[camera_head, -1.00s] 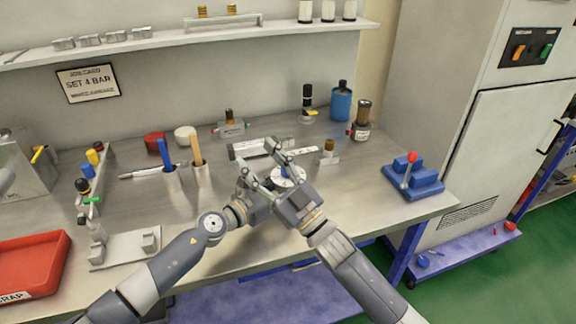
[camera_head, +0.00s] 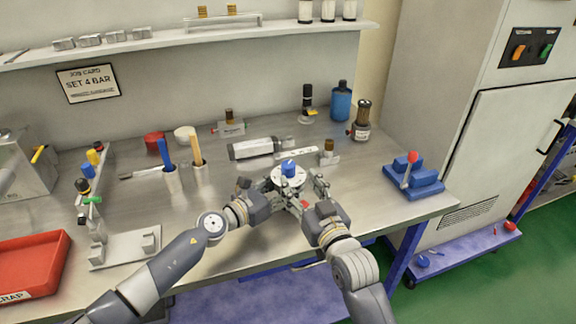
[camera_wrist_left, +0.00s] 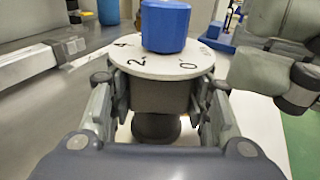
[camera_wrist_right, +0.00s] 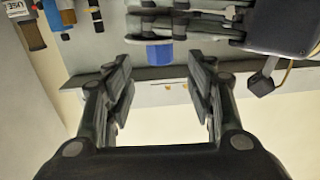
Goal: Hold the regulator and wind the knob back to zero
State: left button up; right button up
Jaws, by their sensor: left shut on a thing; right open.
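The regulator has a blue knob (camera_head: 289,168) on top of a round white dial (camera_head: 286,180). In the left wrist view the dial face (camera_wrist_left: 160,66) carries printed numbers, with 2 and 0 readable, below the blue knob (camera_wrist_left: 165,25). My left gripper (camera_head: 272,186) is shut on the dark regulator body (camera_wrist_left: 155,95) just under the dial. My right gripper (camera_head: 312,192) is open and empty, just right of the regulator and apart from the knob. In the right wrist view the blue knob (camera_wrist_right: 159,54) shows beyond the open fingers (camera_wrist_right: 160,90).
A grey cylinder (camera_head: 253,148) lies behind the regulator. A small fitting with a brown top (camera_head: 328,152) stands behind right. A blue block with a red-tipped lever (camera_head: 413,178) stands at the right. A red scrap tray (camera_head: 35,265) is front left. The bench's front right is clear.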

aim_at(291, 170)
jog(key=x, duration=0.8)
jog(key=shift+w+a, duration=0.15)
jog(key=c, duration=1.1)
